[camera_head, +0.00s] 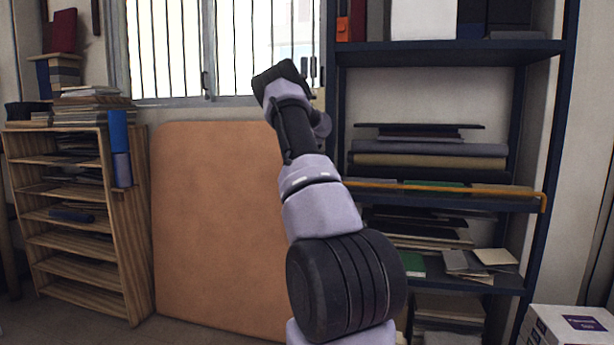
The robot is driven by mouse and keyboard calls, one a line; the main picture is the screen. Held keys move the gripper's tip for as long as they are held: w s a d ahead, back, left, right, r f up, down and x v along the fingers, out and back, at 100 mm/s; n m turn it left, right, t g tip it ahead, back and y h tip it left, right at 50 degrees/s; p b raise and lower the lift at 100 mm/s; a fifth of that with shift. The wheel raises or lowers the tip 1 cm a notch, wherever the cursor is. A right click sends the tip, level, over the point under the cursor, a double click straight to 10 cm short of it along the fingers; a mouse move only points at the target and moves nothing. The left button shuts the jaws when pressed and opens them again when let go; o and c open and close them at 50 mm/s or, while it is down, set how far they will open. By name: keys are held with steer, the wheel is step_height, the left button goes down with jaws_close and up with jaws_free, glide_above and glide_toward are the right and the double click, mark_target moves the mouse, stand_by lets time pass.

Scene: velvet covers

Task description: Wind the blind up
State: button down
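The window (220,52) is at the top centre-left, with thin dark vertical lines across its bright panes. I cannot tell whether these are bars or part of a blind; no blind or winder shows clearly. My arm reaches up and away toward the window's lower right corner. Its dark end, my gripper (280,72), overlaps the window in the picture.
A large tan panel (205,225) leans below the window. A wooden shelf unit (128,225) with stacked papers stands left. A dark metal rack (545,140) with folded goods and an orange-edged shelf stands right. A white box (560,330) is at the lower right.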

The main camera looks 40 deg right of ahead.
steer(key=shift+a+f, duration=0.15)
steer(key=c, duration=0.7)
jaws_free()
steer(key=v, duration=1)
steer(key=shift+r, duration=0.4)
